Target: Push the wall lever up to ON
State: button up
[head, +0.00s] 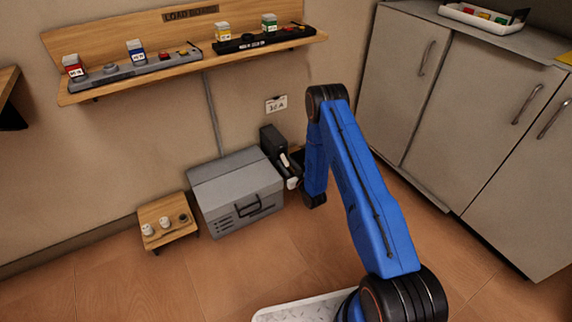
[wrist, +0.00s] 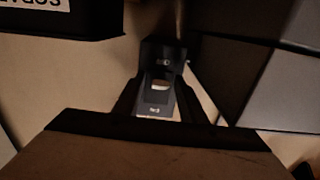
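A dark wall unit (head: 271,140) stands on the wall beside a grey box in the head view. In the wrist view the lever unit (wrist: 163,54) shows between my fingers, with small light markings too small to read surely. A pale patch lies in its middle; I cannot tell if it is the lever handle, or whether that is up or down. My gripper (head: 289,170) is close to the unit, partly hidden by my blue arm. In the wrist view my gripper (wrist: 160,95) has its dark fingers apart, one on each side of the unit. Contact cannot be made out.
A grey box (head: 236,192) stands on the floor left of the unit, with a small wooden stand (head: 167,221) beside it. A wall shelf (head: 190,65) hangs above. Grey cabinets (head: 470,110) stand at the right. A small white placard (head: 276,104) is on the wall.

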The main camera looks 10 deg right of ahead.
grip_shut()
